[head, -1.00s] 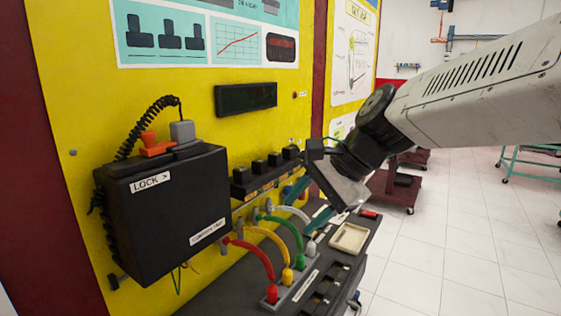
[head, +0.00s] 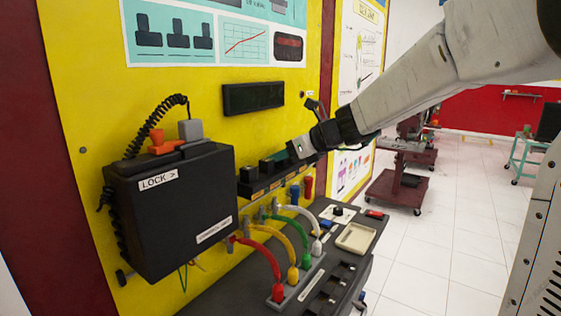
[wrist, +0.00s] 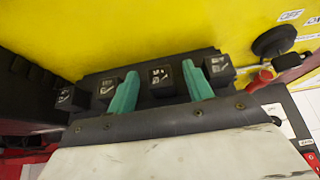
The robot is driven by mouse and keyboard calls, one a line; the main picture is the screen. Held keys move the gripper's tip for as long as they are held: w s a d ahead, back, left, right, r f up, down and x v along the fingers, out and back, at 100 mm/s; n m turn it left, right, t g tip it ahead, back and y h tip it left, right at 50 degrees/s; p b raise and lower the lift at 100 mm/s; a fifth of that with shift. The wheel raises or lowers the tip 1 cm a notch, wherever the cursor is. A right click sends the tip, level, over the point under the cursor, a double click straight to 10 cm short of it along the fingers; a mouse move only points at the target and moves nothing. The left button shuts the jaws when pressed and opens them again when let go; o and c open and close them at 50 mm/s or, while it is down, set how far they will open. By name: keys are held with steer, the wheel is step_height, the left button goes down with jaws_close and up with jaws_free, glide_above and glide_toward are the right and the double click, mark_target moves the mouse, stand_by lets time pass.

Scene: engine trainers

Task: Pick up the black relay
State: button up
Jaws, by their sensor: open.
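Several black relays stand in a row on a dark wall shelf, and the task line does not tell which one is meant. In the wrist view one black relay (wrist: 161,82) lies between my two teal fingers, with other relays on both sides (wrist: 107,88). My gripper (wrist: 160,71) is open, with its fingers on either side of that relay; I cannot tell whether they touch it. In the head view my gripper (head: 277,159) is at the right part of the row and hides some relays. The leftmost relay (head: 247,173) is clear of it.
A black LOCK box (head: 170,215) hangs left of the shelf. Red, yellow, green and white cables (head: 262,255) arch below. A beige tray (head: 356,237) sits on the bench at right. Open floor lies beyond.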

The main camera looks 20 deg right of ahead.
steer(key=shift+w+a+f, duration=0.2)
steer(key=shift+w+a, duration=0.1)
steer(key=shift+w, duration=0.05)
steer(key=c, duration=1.1)
steer(key=shift+o, duration=0.2)
steer(key=shift+r, duration=0.15)
